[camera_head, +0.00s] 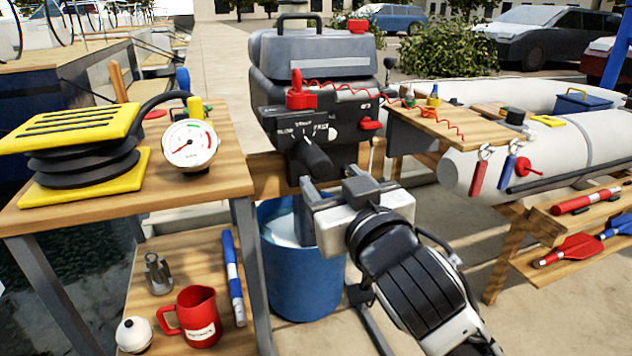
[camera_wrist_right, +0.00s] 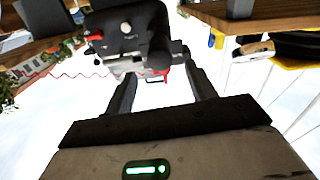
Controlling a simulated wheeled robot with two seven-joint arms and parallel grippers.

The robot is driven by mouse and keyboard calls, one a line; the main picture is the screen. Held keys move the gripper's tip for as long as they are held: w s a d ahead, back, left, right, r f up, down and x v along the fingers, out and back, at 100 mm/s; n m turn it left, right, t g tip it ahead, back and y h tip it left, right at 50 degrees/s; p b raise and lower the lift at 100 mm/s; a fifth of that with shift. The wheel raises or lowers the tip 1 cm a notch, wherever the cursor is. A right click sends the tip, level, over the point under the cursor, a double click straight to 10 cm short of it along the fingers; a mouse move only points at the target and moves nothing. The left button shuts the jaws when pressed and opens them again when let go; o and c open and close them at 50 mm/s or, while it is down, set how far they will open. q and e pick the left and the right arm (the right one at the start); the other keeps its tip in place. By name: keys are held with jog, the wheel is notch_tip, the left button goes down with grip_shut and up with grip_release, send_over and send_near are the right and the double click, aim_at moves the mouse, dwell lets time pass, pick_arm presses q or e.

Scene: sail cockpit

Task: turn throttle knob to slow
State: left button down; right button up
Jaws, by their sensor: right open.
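The throttle knob (camera_head: 313,158) is a black cylinder sticking out from the front panel of the dark grey outboard motor (camera_head: 315,80). White lettering, reading roughly SLOW on the left and FAST on the right, is around its base. I cannot tell clearly which mark it points to. My right gripper (camera_head: 331,178) is open, just in front of and below the knob, with its fingers pointing at the panel. In the right wrist view, the knob (camera_wrist_right: 158,56) shows beyond the gap between the open fingers (camera_wrist_right: 160,78). My left gripper is out of view.
A blue bucket (camera_head: 300,275) stands below. A yellow foot pump (camera_head: 80,150) and gauge (camera_head: 190,144) are on the left bench; a wooden board (camera_head: 440,125) is right.

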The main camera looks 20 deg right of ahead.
aim_at(323, 168)
jog(key=w, duration=0.8)
jog(key=shift+a+b, duration=0.15)
jog(key=shift+b, duration=0.25)
jog(key=c, duration=1)
